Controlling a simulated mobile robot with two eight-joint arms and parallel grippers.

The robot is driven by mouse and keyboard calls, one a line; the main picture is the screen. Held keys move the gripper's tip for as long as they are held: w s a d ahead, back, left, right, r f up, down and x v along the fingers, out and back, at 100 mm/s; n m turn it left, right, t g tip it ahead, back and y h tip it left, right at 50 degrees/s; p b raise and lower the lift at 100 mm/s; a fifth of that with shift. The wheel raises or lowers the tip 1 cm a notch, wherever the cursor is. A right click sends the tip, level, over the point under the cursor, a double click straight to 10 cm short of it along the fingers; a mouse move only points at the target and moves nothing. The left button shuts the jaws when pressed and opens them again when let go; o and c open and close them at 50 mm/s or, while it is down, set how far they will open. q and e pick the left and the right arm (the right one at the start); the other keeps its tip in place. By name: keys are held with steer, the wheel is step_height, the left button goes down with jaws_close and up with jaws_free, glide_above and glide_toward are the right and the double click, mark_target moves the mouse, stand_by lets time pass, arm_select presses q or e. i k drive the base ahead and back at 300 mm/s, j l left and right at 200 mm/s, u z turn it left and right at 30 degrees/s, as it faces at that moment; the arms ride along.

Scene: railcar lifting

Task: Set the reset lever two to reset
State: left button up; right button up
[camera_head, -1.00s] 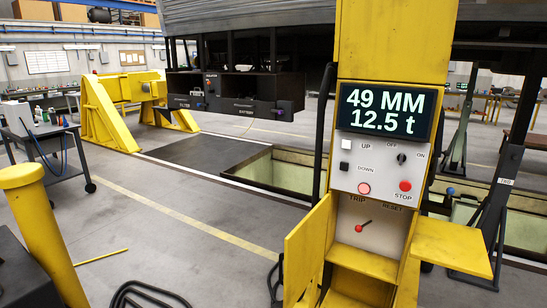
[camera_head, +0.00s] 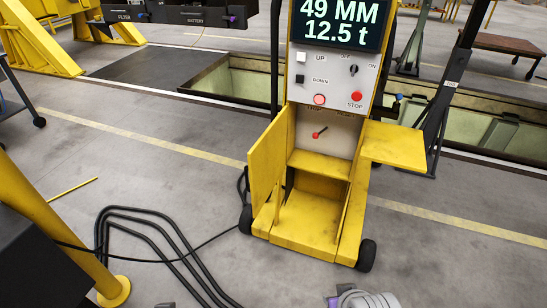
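A yellow lifting-jack column (camera_head: 300,222) stands in the middle with its lower compartment open. On the pale panel inside is a small lever (camera_head: 321,131) with a red knob and a dark stem. Its knob points left and slightly down, to the TRIP side. The RESET label (camera_head: 345,115) is at the upper right, partly cut by the panel's edge. No number marking this lever as two is readable. Neither gripper's fingertips show. A grey rounded part with a purple piece, probably of my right arm, is cut by the bottom edge.
The yellow door (camera_head: 268,165) hangs open at the left, and a yellow flap (camera_head: 394,145) sticks out at the right. Above are the display (camera_head: 338,22) reading 49 MM and 12.5 t, and the STOP button (camera_head: 357,96). Black cables (camera_head: 165,235) lie on the floor at the left.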

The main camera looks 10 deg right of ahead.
mark_target(316, 136)
steer(key=j+z, duration=0.2)
steer(key=z, duration=0.15)
steer(key=i+j+z, duration=0.1)
steer(key=z, duration=0.25)
steer(key=j+z, duration=0.5)
steer(key=j, duration=0.4)
steer(key=k+j+z, duration=0.2)
steer(key=j, duration=1.25)
steer(key=k, duration=0.65)
steer(key=i+u, duration=0.1)
steer(key=i, duration=0.35)
steer(key=i+l+u, duration=0.1)
steer(key=i, duration=0.3)
steer(key=i+l+u, duration=0.1)
steer(key=i, duration=0.35)
steer(key=i+l+u, duration=0.1)
steer(key=i, duration=0.3)
steer(key=l, duration=0.1)
